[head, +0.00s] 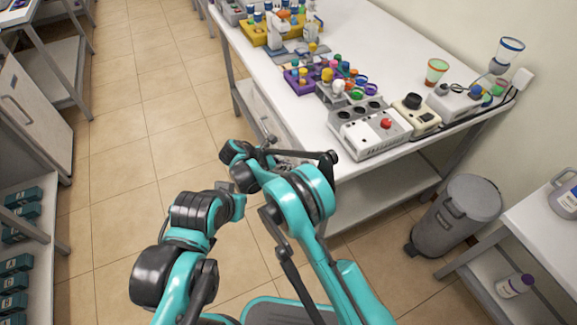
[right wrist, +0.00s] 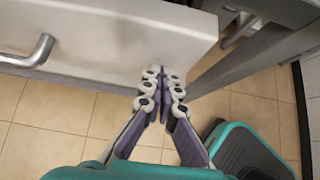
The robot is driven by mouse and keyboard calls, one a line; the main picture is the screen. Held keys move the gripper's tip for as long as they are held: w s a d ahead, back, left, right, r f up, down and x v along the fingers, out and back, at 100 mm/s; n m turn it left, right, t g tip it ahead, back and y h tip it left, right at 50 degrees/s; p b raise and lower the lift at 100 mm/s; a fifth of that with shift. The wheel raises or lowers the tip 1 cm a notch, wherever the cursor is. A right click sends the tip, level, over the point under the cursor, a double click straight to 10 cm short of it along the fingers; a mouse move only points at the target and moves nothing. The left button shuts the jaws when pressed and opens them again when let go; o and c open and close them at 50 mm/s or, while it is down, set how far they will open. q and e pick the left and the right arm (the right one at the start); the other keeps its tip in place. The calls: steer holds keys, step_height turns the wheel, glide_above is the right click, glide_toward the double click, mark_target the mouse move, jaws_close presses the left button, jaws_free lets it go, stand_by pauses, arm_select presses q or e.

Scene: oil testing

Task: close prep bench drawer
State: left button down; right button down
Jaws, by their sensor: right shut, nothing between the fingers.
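The prep bench (head: 385,50) has a white drawer (head: 268,118) under its left edge, partly hidden by my arm in the head view. In the right wrist view, the white drawer front (right wrist: 105,40) fills the upper left, with a curved metal handle (right wrist: 32,54) at far left. My right gripper (right wrist: 162,88) is shut and empty, its tips at the lower edge of the drawer front, right of the handle. I cannot tell if they touch it. In the head view, the right gripper (head: 272,148) is beside the bench, below the drawer. How far out the drawer sits is unclear.
The bench top holds a purple vial rack (head: 305,75), a yellow rack (head: 270,28) and a white device with a red button (head: 370,130). A grey bin (head: 455,215) stands at right. The tiled floor (head: 140,120) left of the bench is clear.

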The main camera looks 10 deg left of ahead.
mark_target(296, 160)
steer(key=w+d, duration=0.1)
steer(key=d, duration=0.1)
steer(key=w+d, duration=0.1)
steer(key=shift+w+d, duration=0.2)
steer(key=shift+d, duration=0.15)
arm_select(q)
steer(key=shift+s+a, duration=0.1)
steer(key=shift+a, duration=0.05)
arm_select(e)
steer(key=shift+w+d+r, duration=0.1)
steer(key=shift+w, duration=0.05)
